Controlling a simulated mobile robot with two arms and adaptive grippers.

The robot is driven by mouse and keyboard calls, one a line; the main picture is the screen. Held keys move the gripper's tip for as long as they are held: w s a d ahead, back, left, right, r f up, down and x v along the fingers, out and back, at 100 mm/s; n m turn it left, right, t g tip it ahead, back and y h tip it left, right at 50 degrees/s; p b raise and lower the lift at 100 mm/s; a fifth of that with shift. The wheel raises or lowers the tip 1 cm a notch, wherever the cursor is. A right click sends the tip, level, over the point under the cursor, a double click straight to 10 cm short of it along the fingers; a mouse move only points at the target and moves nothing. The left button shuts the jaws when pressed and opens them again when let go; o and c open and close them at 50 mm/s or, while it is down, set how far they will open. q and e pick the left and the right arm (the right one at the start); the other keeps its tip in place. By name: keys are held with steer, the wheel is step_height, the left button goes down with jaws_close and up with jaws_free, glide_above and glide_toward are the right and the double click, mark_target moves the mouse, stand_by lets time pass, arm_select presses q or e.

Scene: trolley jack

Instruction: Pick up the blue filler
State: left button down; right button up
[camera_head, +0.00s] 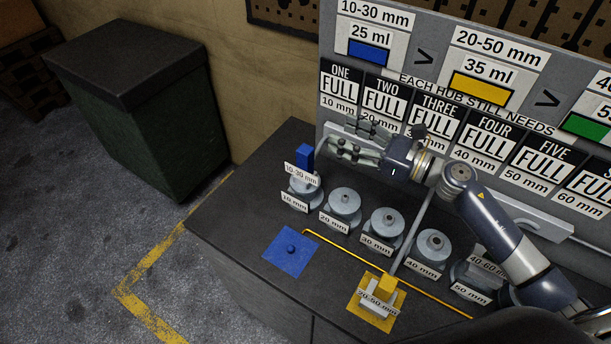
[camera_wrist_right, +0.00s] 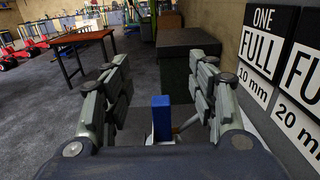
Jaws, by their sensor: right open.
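The blue filler (camera_head: 304,157) is an upright blue block with a white "10-30 mm" label, standing at the grey hub marked 10 mm (camera_head: 303,188). My right gripper (camera_head: 346,139) is open and empty, to the right of the blue filler and close to the board in the head view. In the right wrist view the blue filler (camera_wrist_right: 162,114) shows between and beyond the spread fingers of my right gripper (camera_wrist_right: 161,75). The fingers do not appear to touch it. My left gripper is not in view.
A yellow filler (camera_head: 386,285) labelled 20-50 mm stands on a yellow square. More grey hubs line the bench before the sign board (camera_head: 420,68). A dark green cabinet (camera_head: 150,120) stands at left.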

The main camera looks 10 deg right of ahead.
steer(key=b, duration=1.1)
glide_toward(312, 159)
steer(key=shift+w+a+r, duration=0.2)
steer(key=shift+w+a, duration=0.1)
steer(key=shift+w, duration=0.15)
steer(key=p+x, duration=0.2)
steer(key=x, duration=0.3)
steer(key=shift+s+r, duration=0.1)
steer(key=shift+w+a, duration=0.2)
steer(key=p+x, duration=0.1)
steer(key=x, duration=0.1)
steer(key=p+x, duration=0.1)
steer(key=x, duration=0.2)
steer(key=shift+s+a+f+p, duration=0.15)
steer(key=shift+f+p, duration=0.1)
steer(key=shift+p, duration=0.05)
steer(key=shift+a+f, duration=0.1)
steer(key=shift+a, duration=0.1)
steer(key=shift+d, duration=0.1)
steer(key=shift+c, duration=1.1)
steer(key=c, duration=1)
steer(key=shift+r, duration=0.2)
steer(key=shift+c, duration=0.2)
